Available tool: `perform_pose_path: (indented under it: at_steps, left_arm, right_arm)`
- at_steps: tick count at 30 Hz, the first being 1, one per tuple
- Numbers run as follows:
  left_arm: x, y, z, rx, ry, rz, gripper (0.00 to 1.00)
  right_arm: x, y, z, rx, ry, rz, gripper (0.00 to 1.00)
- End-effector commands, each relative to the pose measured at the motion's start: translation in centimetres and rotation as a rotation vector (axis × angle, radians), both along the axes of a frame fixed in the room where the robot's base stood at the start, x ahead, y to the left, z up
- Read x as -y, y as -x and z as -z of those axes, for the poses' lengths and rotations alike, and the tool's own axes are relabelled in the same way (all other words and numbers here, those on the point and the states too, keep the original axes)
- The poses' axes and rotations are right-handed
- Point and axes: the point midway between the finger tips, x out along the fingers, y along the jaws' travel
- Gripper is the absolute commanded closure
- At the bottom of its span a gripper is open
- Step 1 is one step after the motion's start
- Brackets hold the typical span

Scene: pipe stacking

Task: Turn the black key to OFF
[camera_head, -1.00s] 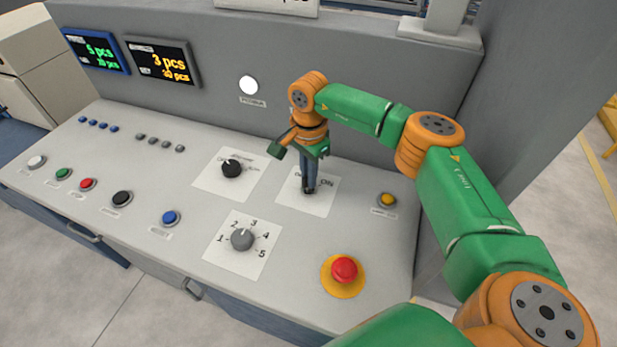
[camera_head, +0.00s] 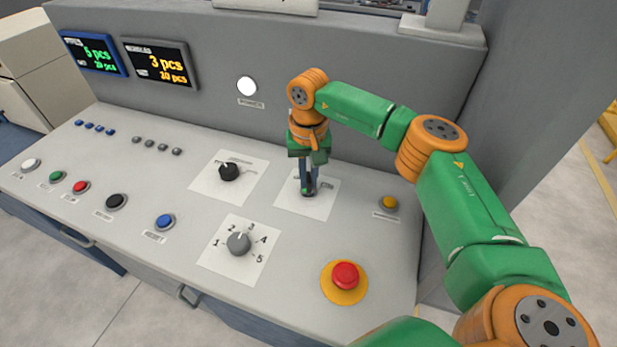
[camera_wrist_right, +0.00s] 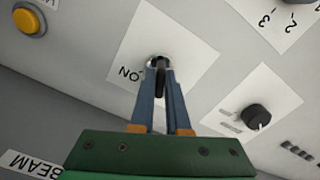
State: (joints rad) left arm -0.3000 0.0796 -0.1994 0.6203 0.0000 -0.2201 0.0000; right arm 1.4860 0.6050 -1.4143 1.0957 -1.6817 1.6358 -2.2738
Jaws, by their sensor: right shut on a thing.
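My right gripper (camera_head: 309,190) points down onto the key switch on a white label plate (camera_head: 322,208), right of centre on the sloped panel. In the right wrist view its two blue-grey fingers (camera_wrist_right: 160,72) are shut on the black key (camera_wrist_right: 160,88), seen as a narrow dark piece between them. The tips meet at the round lock. The "ON" mark (camera_wrist_right: 130,73) shows on the plate in that view; the OFF mark is not readable. The fingers hide most of the key, so its exact angle is unclear. My left gripper is not in view.
A black selector knob (camera_head: 229,172) is left of the key, a grey numbered knob (camera_head: 238,243) in front left. A red emergency button (camera_head: 345,275) on yellow is in front, a yellow button (camera_head: 389,203) at right. The upright panel wall (camera_head: 220,110) rises behind.

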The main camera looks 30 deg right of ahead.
Motion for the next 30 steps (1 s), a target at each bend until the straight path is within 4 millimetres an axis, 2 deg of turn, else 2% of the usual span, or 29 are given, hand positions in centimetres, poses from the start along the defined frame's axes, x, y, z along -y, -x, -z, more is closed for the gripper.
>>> perform_pose_path:
  at_steps: [6, 15, 30]
  left_arm:
    - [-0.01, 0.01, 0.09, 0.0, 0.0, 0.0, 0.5]
    - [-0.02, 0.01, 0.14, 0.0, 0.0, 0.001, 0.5]
    - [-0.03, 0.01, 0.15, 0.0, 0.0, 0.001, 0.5]
  right_arm:
    - [0.03, -0.11, -0.15, 0.005, 0.001, -0.156, 1.0]
    - [0.03, -0.12, -0.18, 0.006, 0.001, -0.295, 1.0]
    - [0.03, -0.15, -0.22, 0.007, 0.0, -0.345, 1.0]
